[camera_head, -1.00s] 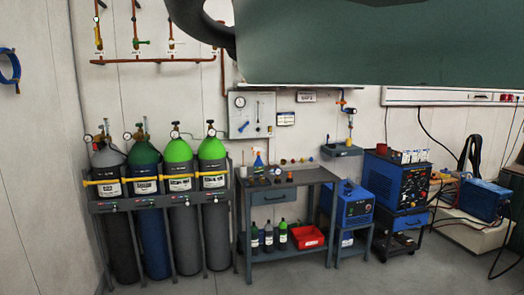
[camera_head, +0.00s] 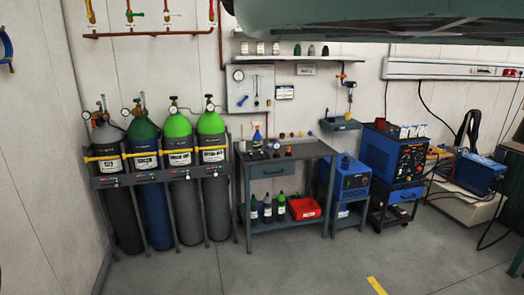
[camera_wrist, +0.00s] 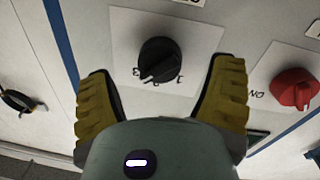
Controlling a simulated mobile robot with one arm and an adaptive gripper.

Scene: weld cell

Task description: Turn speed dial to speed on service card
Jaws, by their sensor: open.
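In the wrist view a black dial (camera_wrist: 160,60) sits on a white plate (camera_wrist: 190,28). Digits 1 and 3 show along the plate's near side, with a partly hidden mark between them. The dial's raised grip slants toward the lower left, near that middle mark; its exact setting is hard to read. My gripper (camera_wrist: 160,85) is open and empty, its yellow-padded fingers on the near left and near right of the dial. Whether they touch the plate cannot be told. No service card can be made out with certainty.
A red knob (camera_wrist: 294,88) stands right of the dial, near an upside-down "ON". A black part (camera_wrist: 17,101) is at the left. In the head view are gas cylinders (camera_head: 180,140), a workbench (camera_head: 285,152), a blue machine (camera_head: 393,155) and clear floor (camera_head: 300,262).

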